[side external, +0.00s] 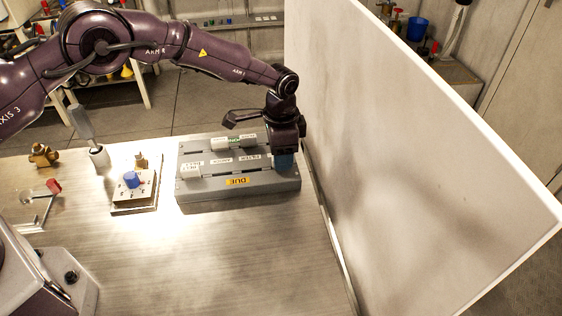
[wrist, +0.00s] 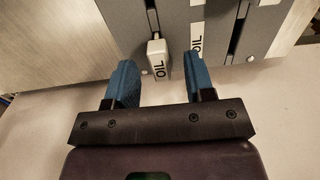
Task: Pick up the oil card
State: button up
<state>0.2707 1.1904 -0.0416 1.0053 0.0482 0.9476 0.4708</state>
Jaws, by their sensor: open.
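The oil card (wrist: 158,55) is a white, upright card marked OIL, standing in a slot of the grey card rack (wrist: 128,18). In the wrist view its end lies between the two blue fingers of my gripper (wrist: 160,62), with a visible gap on either side. My gripper is open and holds nothing. In the side view my gripper (side external: 284,160) is at the right end of the rack (side external: 285,187), pointing down. The oil card is hidden there by the gripper.
An OIL label (wrist: 197,42) is on the rack beside the slot. A tall white panel (side external: 400,150) rises close to the right. A blue-knob box (side external: 134,190) stands left; the front table is clear.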

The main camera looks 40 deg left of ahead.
jog(key=shift+f, duration=0.95)
jog(key=shift+c, duration=0.5)
grip_shut()
jog(key=shift+r, duration=0.1)
